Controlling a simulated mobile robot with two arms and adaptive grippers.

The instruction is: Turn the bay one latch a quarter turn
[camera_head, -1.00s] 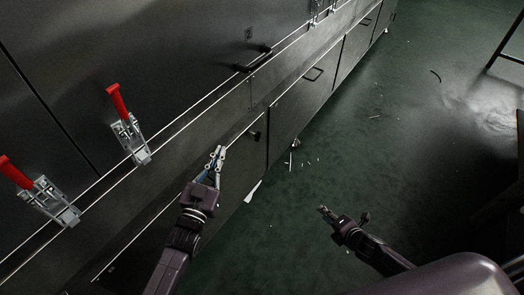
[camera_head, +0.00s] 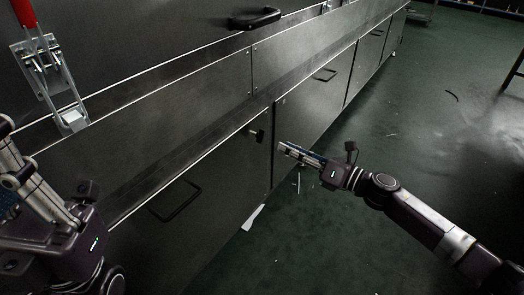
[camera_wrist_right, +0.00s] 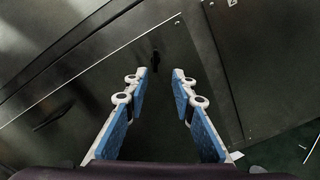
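The latch (camera_head: 257,135) is a small dark knob near the upper right corner of a lower cabinet door (camera_head: 205,205). It also shows in the right wrist view (camera_wrist_right: 155,62), beyond the fingers and roughly between them. My right gripper (camera_head: 284,149) is just right of the latch in the head view, apart from it. In the right wrist view my right gripper (camera_wrist_right: 160,78) is open, with nothing between its blue-padded fingers. My left gripper (camera_head: 25,185) is at the lower left edge of the head view, partly cut off, so its opening cannot be judged.
The door has a dark pull handle (camera_head: 175,201). A red-handled toggle clamp (camera_head: 48,75) and a black handle (camera_head: 254,18) are on the panels above. More lower doors run off to the right. The green floor (camera_head: 400,130) is mostly clear, with small scraps near the cabinet.

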